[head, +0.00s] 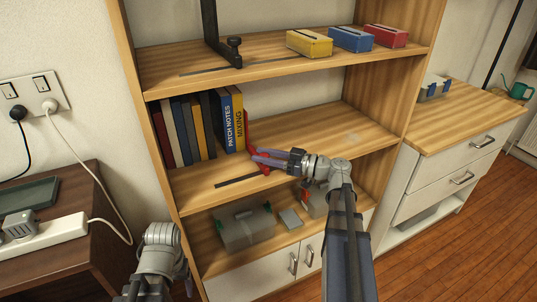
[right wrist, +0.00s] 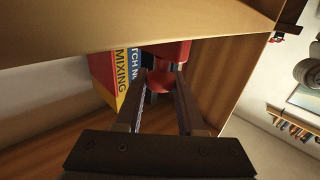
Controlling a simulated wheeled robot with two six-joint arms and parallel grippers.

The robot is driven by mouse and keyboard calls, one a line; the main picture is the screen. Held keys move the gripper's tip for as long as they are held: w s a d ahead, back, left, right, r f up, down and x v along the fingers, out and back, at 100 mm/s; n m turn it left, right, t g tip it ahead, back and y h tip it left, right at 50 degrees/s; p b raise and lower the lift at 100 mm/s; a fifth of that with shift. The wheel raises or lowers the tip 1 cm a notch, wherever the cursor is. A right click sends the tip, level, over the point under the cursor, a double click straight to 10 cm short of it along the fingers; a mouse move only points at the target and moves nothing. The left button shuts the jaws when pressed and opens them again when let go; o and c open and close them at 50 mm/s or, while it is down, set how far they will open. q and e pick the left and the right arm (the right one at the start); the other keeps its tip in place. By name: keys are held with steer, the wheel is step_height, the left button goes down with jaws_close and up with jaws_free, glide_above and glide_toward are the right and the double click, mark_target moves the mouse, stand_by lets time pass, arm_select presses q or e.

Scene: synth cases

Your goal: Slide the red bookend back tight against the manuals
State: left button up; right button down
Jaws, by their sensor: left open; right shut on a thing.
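The red bookend (head: 251,134) stands on the middle shelf just right of the row of manuals (head: 205,128), beside the yellow MIXING book. Any gap between them is too small to tell. My right gripper (head: 266,159) is shut on the bookend's red knob low in front. In the right wrist view the knob (right wrist: 161,79) sits between my fingers, with the yellow and blue manuals (right wrist: 124,78) to its left. My left gripper (head: 162,285) is open at the lower left, away from the shelves; its fingers are hardly visible.
A dark slot (head: 235,182) runs along the middle shelf's front. The shelf (head: 335,135) is bare to the right. Yellow, blue and red boxes (head: 350,39) stand on the shelf above. A grey case (head: 245,228) sits below. A side table with a power strip (head: 45,233) is left.

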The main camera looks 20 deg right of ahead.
steer(key=shift+s+a, duration=0.1)
steer(key=shift+a, duration=1.6)
steer(key=c, duration=0.5)
jaws_free()
steer(key=shift+d, duration=0.1)
steer(key=v, duration=0.7)
steer(key=shift+s+d, duration=0.25)
